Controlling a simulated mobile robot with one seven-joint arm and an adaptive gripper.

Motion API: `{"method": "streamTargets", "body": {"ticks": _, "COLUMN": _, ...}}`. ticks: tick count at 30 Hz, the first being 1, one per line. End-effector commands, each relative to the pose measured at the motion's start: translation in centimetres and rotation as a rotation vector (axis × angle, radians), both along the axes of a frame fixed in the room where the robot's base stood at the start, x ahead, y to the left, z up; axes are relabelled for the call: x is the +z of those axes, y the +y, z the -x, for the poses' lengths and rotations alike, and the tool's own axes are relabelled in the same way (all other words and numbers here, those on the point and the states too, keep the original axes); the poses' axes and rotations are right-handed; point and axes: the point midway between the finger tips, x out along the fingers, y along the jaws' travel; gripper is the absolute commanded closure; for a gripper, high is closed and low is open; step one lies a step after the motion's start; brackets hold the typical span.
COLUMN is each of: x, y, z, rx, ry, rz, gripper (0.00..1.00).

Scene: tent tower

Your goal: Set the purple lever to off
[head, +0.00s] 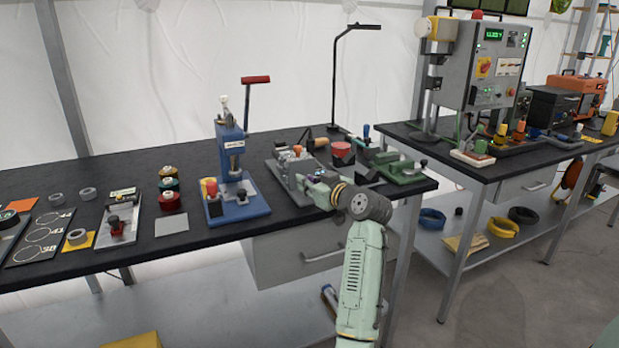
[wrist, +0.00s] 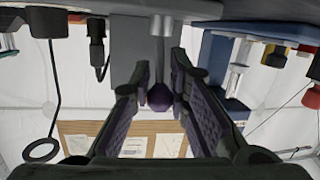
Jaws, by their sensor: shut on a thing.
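The purple lever (wrist: 160,97) shows in the wrist view as a dark purple ball knob on a grey metal stem, hanging from a grey body in this upside-down-looking picture. My gripper (wrist: 161,70) has one finger on each side of the lever and is shut on it. In the head view my gripper (head: 318,187) reaches the grey device (head: 291,170) on the black workbench, from the front right. The knob is hidden there behind my arm, and the lever's on or off position cannot be read.
A blue press (head: 230,165) stands left of the grey device. A green vise-like fixture (head: 402,172) and a red-topped tin (head: 342,150) stand to its right. A tall black lamp stand (head: 334,80) rises behind. A control panel (head: 497,65) stands on the right bench.

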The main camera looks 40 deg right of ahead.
Motion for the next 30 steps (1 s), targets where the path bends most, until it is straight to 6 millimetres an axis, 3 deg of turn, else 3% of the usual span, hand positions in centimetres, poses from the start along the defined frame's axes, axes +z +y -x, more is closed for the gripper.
{"method": "streamTargets", "body": {"ticks": 2, "x": 0.9, "y": 0.0, "z": -0.3, "rx": 0.003, "ry": 0.062, "rz": -0.015, "gripper": 1.0}}
{"method": "streamTargets", "body": {"ticks": 15, "x": 0.9, "y": -0.3, "z": -1.6, "rx": 0.002, "ry": 0.384, "rz": -0.093, "gripper": 1.0}}
{"method": "streamTargets", "body": {"ticks": 30, "x": 0.4, "y": -0.5, "z": -2.1, "rx": 0.001, "ry": 0.524, "rz": -0.127, "gripper": 1.0}}
